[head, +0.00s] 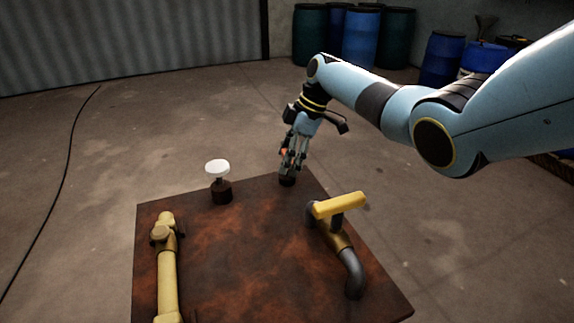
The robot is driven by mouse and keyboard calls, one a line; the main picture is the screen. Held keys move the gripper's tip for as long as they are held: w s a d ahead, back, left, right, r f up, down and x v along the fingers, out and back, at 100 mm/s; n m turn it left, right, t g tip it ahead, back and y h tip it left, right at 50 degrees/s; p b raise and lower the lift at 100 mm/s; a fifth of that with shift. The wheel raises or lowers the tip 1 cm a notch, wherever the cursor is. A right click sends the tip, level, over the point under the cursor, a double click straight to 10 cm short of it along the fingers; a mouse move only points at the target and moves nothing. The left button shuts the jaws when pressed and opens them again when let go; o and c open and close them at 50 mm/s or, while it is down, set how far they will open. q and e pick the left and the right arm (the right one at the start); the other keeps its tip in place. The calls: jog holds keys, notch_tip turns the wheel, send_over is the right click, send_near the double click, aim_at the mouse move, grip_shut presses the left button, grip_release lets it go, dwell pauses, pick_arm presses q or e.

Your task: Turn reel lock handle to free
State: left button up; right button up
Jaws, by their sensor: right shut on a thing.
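My right gripper (292,160) reaches down to the far edge of the rusty brown panel (230,260). It is shut on what seems to be the reel lock handle, which the fingers mostly hide. A small orange bit shows at the fingers. Below them a dark round base (287,181) stands on the panel. The handle's exact angle cannot be told. My left gripper is not in view.
A white knob (217,168) on a dark base stands to the left of the gripper. A yellow lever (339,205) on a bent grey pipe rises at the right. A yellow bar fitting (167,270) lies along the left edge. Several drums (361,38) stand far behind.

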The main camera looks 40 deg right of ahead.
jog(key=shift+w+d+r+n+g+b, duration=0.1)
jog(key=shift+n+g+b, duration=0.4)
jog(key=shift+n+b, duration=0.7)
jog(key=o, duration=1.2)
jog(key=v, duration=1.2)
jog(key=shift+d, duration=0.15)
